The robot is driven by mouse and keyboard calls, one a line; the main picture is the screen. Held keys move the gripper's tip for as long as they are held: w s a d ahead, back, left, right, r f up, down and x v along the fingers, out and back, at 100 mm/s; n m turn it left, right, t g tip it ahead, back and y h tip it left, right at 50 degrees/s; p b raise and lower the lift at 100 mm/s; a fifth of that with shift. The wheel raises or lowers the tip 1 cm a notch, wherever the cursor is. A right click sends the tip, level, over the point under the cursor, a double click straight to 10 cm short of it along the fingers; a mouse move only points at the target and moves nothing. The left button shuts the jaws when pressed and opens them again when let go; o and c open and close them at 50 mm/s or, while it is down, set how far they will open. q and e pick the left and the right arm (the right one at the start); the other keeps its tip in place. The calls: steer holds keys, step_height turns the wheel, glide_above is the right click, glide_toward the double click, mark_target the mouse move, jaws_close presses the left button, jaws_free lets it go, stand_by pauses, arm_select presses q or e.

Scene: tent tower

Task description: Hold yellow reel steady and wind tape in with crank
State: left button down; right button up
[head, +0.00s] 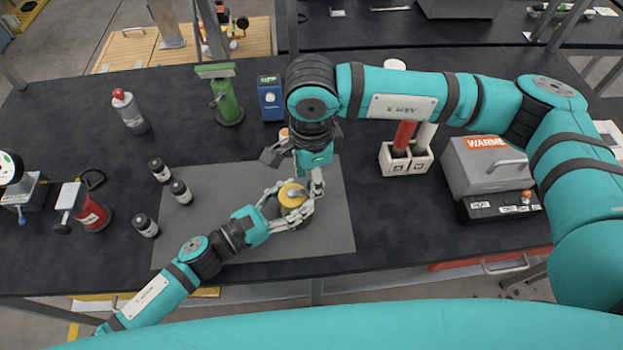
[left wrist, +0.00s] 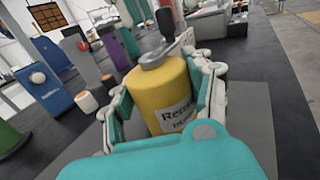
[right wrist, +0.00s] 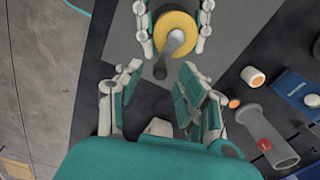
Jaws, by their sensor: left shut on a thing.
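The yellow reel (head: 294,202) stands upright on the grey mat (head: 230,235). It has a grey crank on top; in the left wrist view the reel (left wrist: 158,98) carries a printed label and the crank (left wrist: 152,59) has a dark upright knob (left wrist: 166,22). My left gripper (head: 287,203) is shut around the reel's sides. My right gripper (head: 297,168) is just beyond and above the reel, pointing down. In the right wrist view its fingers (right wrist: 158,78) are open and empty, with the knob (right wrist: 160,70) near the gap between the fingertips. No tape is visible.
Several small dark jars (head: 181,191) stand left on the mat and beside it. A green device (head: 226,100) and blue box (head: 270,98) stand behind. A white two-hole holder (head: 406,160) and grey warmer (head: 487,165) are at right. The mat's front right is clear.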

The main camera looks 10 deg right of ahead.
step_height(320, 180, up, 10)
stand_by(0.3)
arm_select(q)
steer(key=shift+c, duration=2)
jaws_free()
steer(key=shift+a+f, duration=0.1)
